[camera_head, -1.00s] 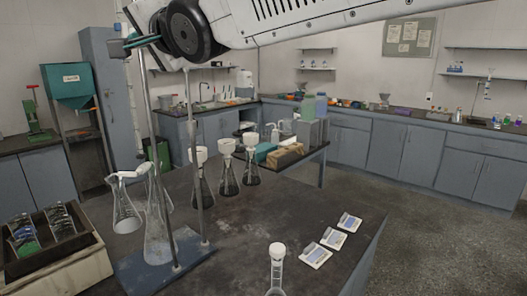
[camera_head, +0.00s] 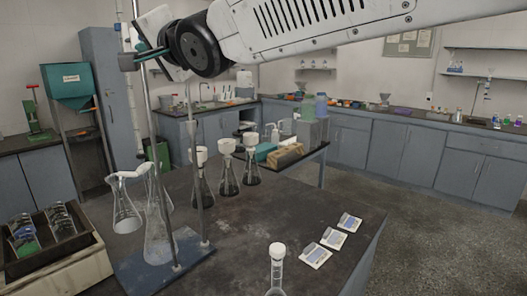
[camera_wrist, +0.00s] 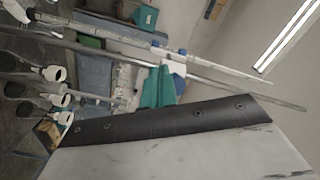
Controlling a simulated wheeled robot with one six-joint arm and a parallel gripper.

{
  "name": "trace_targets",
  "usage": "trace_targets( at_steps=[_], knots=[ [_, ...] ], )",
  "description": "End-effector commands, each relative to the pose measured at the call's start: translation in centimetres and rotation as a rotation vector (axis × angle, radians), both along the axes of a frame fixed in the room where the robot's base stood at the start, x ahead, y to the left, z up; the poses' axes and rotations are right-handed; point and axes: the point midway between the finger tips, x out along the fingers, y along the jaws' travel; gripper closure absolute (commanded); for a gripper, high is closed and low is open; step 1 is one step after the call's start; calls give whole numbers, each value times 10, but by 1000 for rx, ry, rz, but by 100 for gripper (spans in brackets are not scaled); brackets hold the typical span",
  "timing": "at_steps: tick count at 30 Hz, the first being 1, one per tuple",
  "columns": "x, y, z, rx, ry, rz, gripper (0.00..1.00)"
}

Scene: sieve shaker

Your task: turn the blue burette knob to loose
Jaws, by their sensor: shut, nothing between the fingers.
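My gripper (camera_head: 130,62) is at the upper left of the head view, beside the tall burette tube and stand rod, with its teal fingers shut and empty. The fingers also show in the wrist view (camera_wrist: 157,90), close to a white fitting on the burette (camera_wrist: 170,56). The knob is not clear in the head view, near my gripper and wrist. The white burette tube (camera_head: 138,115) stands upright above the bench.
Thin upright rods (camera_head: 195,130) rise from a blue base plate (camera_head: 150,262). Several glass flasks (camera_head: 228,180) stand close by. A tray of samples (camera_head: 75,262) is at the left.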

Motion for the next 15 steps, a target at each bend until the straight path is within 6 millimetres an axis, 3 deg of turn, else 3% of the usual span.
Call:
trace_targets(
  at_steps=[15],
  knots=[
    [-5,1,-5,2,-2,-1,100]
  ],
)
